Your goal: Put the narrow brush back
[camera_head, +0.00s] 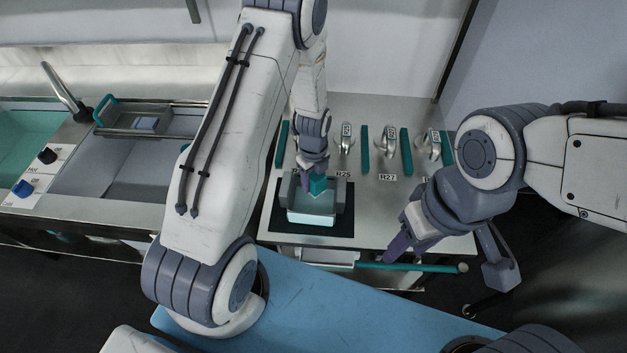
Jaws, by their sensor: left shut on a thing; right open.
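My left gripper (308,186) points down into a small grey-sided holder with a pale teal front (311,218) on a black mat. It is shut on a teal piece (319,184), of which only a small block shows. This may be the narrow brush; bristles cannot be made out. Whether the piece touches the holder cannot be told. My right gripper (396,244) is open, with purple fingers, over the front edge of the steel counter (378,222), apart from the holder.
A teal rail (415,267) runs along the front. A sink with a rack (140,122) is at left. The middle right of the counter is bare.

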